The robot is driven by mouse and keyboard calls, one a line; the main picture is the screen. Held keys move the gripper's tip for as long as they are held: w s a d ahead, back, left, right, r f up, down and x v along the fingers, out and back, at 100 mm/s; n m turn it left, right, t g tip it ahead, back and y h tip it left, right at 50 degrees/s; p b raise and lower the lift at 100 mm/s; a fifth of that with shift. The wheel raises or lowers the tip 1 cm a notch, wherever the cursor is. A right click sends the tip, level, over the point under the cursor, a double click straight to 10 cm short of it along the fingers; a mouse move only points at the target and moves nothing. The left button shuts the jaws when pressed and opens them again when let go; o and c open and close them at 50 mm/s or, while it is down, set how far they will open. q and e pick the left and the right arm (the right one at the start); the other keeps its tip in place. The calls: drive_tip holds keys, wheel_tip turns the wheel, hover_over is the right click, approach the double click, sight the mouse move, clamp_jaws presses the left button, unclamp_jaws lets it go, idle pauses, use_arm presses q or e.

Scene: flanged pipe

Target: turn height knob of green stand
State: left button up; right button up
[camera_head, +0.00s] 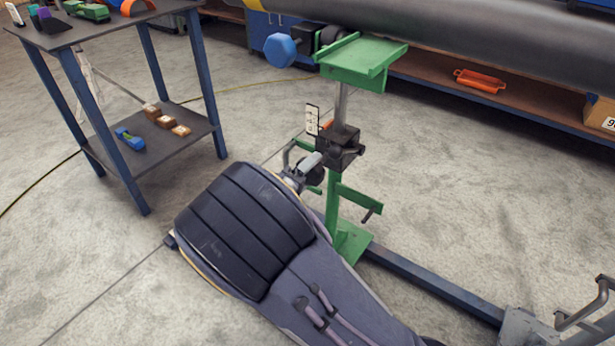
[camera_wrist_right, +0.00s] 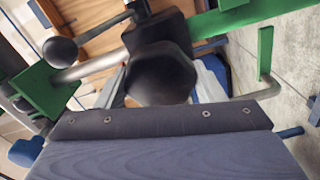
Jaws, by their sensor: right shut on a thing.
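The green stand (camera_head: 334,208) stands upright on the floor, with a green top plate (camera_head: 362,58) on a metal post. A black clamp block (camera_head: 341,148) grips the post. The dark height knob (camera_head: 313,172) on its side is partly hidden by my gripper; in the right wrist view a black faceted knob (camera_wrist_right: 162,75) shows large in front of the camera. My right gripper (camera_head: 308,168) comes in from the front and is shut on the knob. Its fingertip contact is hard to see. My left gripper is in neither view.
A large grey pipe (camera_head: 500,38) runs above the stand top. A blue knob (camera_head: 281,50) sticks out there. A blue-legged table (camera_head: 68,36) stands at left. A dark floor beam (camera_head: 430,285) runs right from the stand base. Floor between table and stand is clear.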

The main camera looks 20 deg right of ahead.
drive_tip(key=shift+f, duration=0.1)
idle(0.4)
drive_tip(key=o, duration=1)
drive_tip(key=shift+p+v, duration=1.1)
drive_tip(key=shift+v, duration=2.85)
